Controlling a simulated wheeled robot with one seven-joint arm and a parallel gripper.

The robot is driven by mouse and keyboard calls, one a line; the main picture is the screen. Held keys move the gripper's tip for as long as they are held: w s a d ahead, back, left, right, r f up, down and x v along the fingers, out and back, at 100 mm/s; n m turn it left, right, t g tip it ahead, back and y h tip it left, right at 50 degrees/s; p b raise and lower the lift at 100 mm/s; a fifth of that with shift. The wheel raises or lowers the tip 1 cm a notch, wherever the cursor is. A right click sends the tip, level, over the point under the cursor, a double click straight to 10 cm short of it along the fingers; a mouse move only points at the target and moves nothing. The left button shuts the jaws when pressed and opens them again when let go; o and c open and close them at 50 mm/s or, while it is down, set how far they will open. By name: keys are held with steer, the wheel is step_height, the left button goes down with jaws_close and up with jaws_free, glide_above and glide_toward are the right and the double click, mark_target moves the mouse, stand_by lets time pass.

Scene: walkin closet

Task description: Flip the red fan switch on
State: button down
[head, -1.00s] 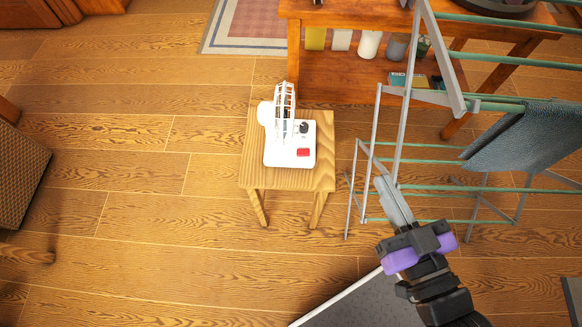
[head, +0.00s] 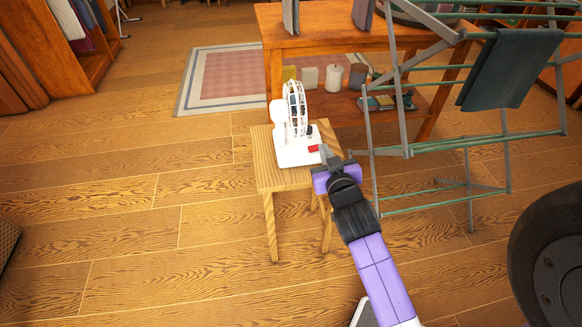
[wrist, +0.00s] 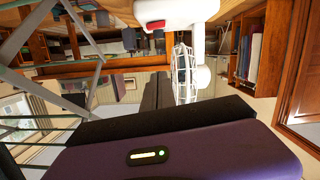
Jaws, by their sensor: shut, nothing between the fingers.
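The white fan (head: 297,150) stands upright on a small wooden stool (head: 262,165), its round cage at the back of its base. Its red switch (head: 313,148) is on the right part of the base top. In the wrist view the fan base (wrist: 170,10) appears upside down at the top, with the red switch (wrist: 155,25) in view. My gripper (head: 324,151) is shut and empty, its fingertips close beside the red switch at the stool's right edge. I cannot tell whether they touch it, or which way the switch is tilted.
A drying rack (head: 400,130) with a dark cloth (head: 508,68) stands close on the right of my gripper. A wooden table (head: 345,38) with jars on its lower shelf is behind the stool. A patterned rug (head: 225,78) lies behind left. Floor left of the stool is clear.

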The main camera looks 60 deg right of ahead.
steer(key=shift+s+f, duration=0.2)
steer(key=shift+f, duration=0.3)
steer(key=b, duration=0.1)
glide_above(318, 155)
steer(key=shift+w+a+f, duration=0.1)
steer(key=shift+a+f, duration=0.05)
steer(key=shift+f, duration=0.45)
steer(key=shift+a+f, duration=0.15)
steer(key=shift+f, duration=0.4)
steer(key=shift+d+f+b, duration=0.2)
steer(key=shift+f+b, duration=0.2)
steer(key=shift+f, duration=1.6)
steer(key=shift+d+f, duration=0.1)
